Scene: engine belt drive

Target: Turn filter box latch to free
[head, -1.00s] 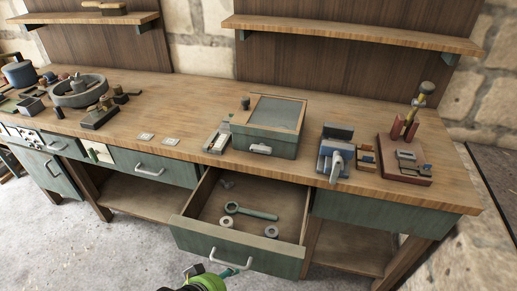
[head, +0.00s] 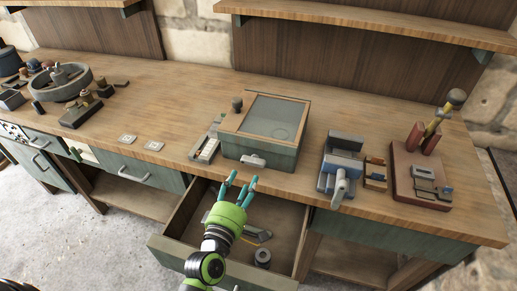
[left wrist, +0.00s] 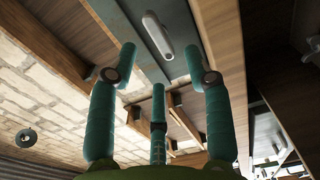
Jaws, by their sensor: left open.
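The filter box (head: 262,148) is a green box with a wood-framed glass lid on the bench. Its pale latch (head: 253,161) sits on the front face. My left gripper (head: 240,180) is open and empty, just in front of and below the latch, above the open drawer (head: 180,257). In the left wrist view, the pale latch (left wrist: 158,35) lies lengthwise on a green panel, beyond and between the spread teal fingers (left wrist: 160,85). I see no contact with it. My right gripper is not in view.
Left of the box lies a small tray-like device (head: 206,146). A blue-grey vise (head: 340,165) and a red-based fixture (head: 420,185) stand to its right. My left arm hides part of the drawer and its contents. The bench behind the vise is clear.

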